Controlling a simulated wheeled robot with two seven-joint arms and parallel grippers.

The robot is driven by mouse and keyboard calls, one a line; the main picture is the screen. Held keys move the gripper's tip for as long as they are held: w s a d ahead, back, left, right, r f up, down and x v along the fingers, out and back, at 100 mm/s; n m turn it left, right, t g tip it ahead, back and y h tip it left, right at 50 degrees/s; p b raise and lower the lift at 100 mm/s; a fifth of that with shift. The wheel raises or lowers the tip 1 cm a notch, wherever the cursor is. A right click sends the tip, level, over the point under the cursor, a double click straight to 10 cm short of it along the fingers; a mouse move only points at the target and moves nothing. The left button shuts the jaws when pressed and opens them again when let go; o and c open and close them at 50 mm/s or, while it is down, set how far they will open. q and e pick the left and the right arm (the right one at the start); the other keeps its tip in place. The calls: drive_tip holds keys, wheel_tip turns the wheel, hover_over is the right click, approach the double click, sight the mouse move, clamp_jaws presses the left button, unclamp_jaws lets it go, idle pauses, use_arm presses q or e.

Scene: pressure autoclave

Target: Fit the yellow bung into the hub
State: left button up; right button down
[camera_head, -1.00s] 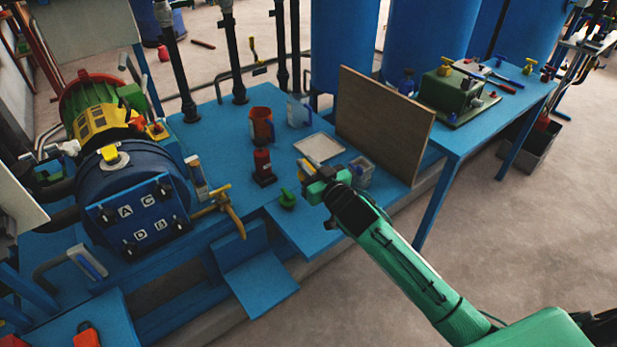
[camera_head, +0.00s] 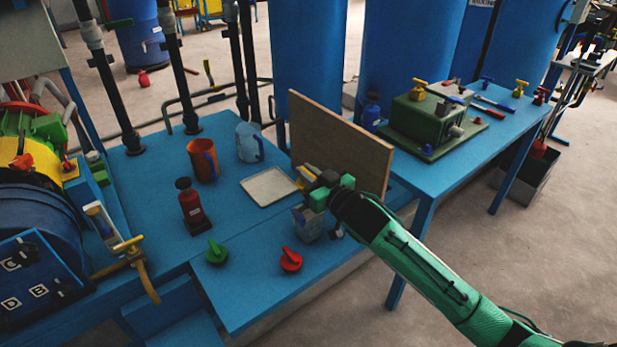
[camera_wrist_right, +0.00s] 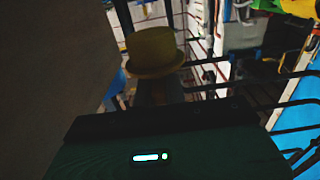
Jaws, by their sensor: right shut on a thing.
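The yellow bung (camera_wrist_right: 155,52) shows in the right wrist view as a dull yellow, flared plug at the end of my right gripper. In the head view, my right gripper (camera_head: 308,181) is shut on it, and a bit of yellow (camera_head: 307,171) shows at the fingertips. The gripper is in front of the brown board (camera_head: 345,150), above the clear container (camera_head: 307,224). I cannot tell for sure which part is the hub. A round grey port (camera_head: 456,131) shows on the green box (camera_head: 424,117) on the right table. My left gripper is not in view.
The blue bench holds a pale tray (camera_head: 270,187), orange jug (camera_head: 203,160), clear jug (camera_head: 249,143), red bottle (camera_head: 191,208), green knob (camera_head: 216,252) and red knob (camera_head: 291,260). The upright board stands between bench and right table. Loose tools lie behind the green box.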

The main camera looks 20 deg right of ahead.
drive_tip(key=shift+d, duration=0.1)
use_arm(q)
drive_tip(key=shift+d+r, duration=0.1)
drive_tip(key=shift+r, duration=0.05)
use_arm(e)
drive_tip(key=shift+r+p, duration=0.1)
drive_tip(key=shift+p, duration=0.3)
wheel_tip(320, 180, down, 3)
drive_tip(key=shift+r+b, duration=0.1)
drive_tip(key=shift+b, duration=0.55)
drive_tip(key=shift+f+b, duration=0.35)
drive_tip(key=shift+f, duration=0.35)
drive_tip(key=shift+f+b, duration=0.35)
drive_tip(key=shift+f, duration=0.5)
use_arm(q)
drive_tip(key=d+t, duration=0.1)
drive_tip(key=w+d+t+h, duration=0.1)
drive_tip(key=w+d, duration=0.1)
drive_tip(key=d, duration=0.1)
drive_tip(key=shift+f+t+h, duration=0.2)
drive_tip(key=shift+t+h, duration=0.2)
